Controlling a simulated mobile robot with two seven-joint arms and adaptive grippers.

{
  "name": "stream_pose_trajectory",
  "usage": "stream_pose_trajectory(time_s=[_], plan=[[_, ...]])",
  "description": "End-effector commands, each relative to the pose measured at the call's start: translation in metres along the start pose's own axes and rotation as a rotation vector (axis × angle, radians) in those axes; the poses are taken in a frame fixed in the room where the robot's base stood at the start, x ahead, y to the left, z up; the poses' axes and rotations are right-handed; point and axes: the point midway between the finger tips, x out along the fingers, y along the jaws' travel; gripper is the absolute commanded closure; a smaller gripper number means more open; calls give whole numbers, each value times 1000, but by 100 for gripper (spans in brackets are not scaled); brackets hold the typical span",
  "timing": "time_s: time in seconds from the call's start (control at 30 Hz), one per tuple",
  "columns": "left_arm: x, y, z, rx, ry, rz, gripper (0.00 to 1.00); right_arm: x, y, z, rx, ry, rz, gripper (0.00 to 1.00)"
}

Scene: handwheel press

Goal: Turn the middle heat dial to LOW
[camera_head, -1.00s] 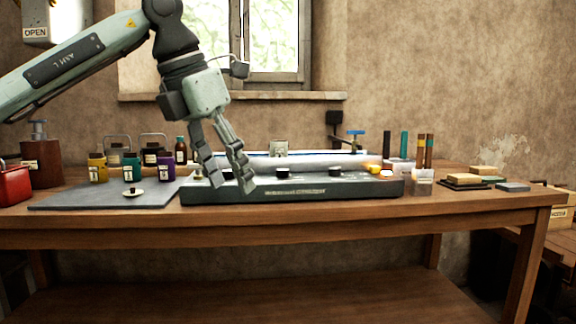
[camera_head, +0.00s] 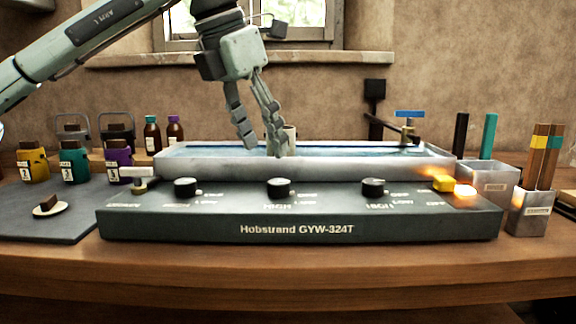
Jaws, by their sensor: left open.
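The heating unit (camera_head: 300,229) is a long dark green box labelled Hobstrand GYW-324T on the wooden table. Three black dials stand in a row on its top, with HIGH and LOW marks beside them. The middle heat dial (camera_head: 278,188) sits between the left dial (camera_head: 186,187) and the right dial (camera_head: 373,187). Which mark it points to is too small to tell. My left gripper (camera_head: 262,149) is open and empty, pointing down over the metal trough behind the middle dial, touching no dial. My right gripper is not in view.
The metal trough (camera_head: 300,168) holds bluish liquid. A lit yellow switch (camera_head: 442,184) sits at the unit's right end, a pale lever (camera_head: 140,178) at its left. Bottles (camera_head: 118,160) stand at left; a tool holder (camera_head: 530,213) stands at right. The unit's front is clear.

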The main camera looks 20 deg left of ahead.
Motion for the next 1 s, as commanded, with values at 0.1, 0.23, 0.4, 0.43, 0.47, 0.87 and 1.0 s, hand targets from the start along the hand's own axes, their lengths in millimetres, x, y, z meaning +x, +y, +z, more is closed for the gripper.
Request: stream_pose_trajectory(time_s=[0.1, 0.23, 0.4, 0.43, 0.47, 0.87, 1.0], plan=[[8, 0, 0, 0, 1, 0, 48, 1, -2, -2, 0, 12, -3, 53], [27, 0, -1, 0, 2, -1, 48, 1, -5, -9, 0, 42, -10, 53], [55, 0, -1, 0, 2, -1, 48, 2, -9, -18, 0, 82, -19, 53], [59, 0, -1, 0, 3, -1, 48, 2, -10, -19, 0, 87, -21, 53], [62, 0, -1, 0, 3, -1, 48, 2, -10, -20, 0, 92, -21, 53], [78, 0, 0, 0, 0, -1, 48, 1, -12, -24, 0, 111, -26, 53], [78, 0, 0, 0, 0, -1, 58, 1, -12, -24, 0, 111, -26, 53]])
